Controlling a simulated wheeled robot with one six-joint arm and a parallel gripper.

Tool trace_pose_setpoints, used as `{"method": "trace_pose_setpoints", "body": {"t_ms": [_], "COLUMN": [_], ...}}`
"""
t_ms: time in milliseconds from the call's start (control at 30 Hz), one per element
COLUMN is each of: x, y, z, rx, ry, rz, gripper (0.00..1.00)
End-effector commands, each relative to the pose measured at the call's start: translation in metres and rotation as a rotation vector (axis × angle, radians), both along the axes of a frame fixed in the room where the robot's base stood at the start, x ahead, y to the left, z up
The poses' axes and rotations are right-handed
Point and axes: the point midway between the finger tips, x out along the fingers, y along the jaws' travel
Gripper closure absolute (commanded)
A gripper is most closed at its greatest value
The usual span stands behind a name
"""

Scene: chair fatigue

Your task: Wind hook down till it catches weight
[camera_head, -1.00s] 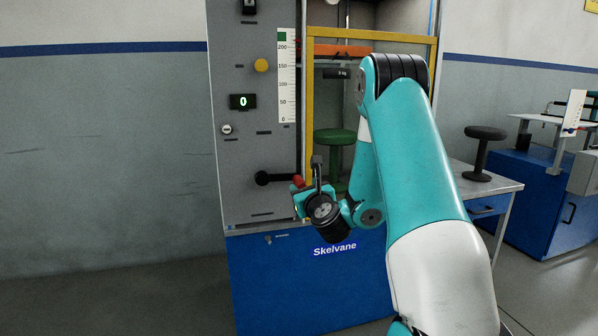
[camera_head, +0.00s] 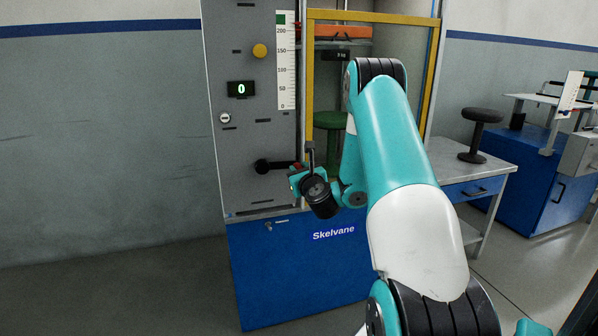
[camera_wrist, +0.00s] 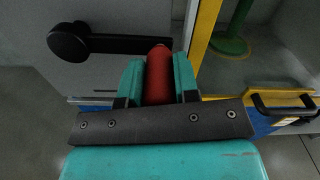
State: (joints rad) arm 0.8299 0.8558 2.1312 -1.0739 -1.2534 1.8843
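The crank has a black hub (camera_head: 262,166) on the grey front panel, and its arm points right. Its red handle (camera_wrist: 159,75) stands between the two teal fingers of my gripper (camera_wrist: 159,82), which look closed against its sides. My gripper also shows at the crank in the head view (camera_head: 302,178). Inside the yellow-framed bay, an orange block (camera_head: 343,32) sits high up, above a dark plate with a small kg label (camera_head: 337,55). A green-seated stool (camera_head: 330,121) stands below, partly hidden by my arm. I cannot make out the hook clearly.
The panel carries a display (camera_head: 241,89) reading 0, a yellow knob (camera_head: 260,51) and a vertical scale (camera_head: 286,70). The yellow frame (camera_head: 309,90) is close right of the crank. A side table (camera_head: 470,160) with a black stool stands at right.

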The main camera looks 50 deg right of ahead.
Motion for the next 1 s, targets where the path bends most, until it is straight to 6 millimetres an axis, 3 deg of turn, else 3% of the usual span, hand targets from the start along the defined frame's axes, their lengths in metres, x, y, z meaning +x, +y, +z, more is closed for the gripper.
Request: {"method": "trace_pose_setpoints", "body": {"t_ms": [167,400,700,733,800,833,1000], "x": [0.000,0.001,0.003,0.003,0.003,0.003,0.002], "y": [0.000,0.002,0.002,0.002,0.002,0.002,0.003], "z": [0.003,0.028,0.029,0.029,0.029,0.029,0.027], "rx": [-0.014,-0.191,-0.215,-0.215,-0.215,-0.214,-0.211], "ry": [0.007,0.113,0.120,0.120,0.120,0.120,0.124], "rz": [-0.003,-0.002,-0.002,-0.002,-0.002,-0.001,0.000], "gripper": [1.00,1.00,1.00,0.66,0.50,0.46,0.46]}}
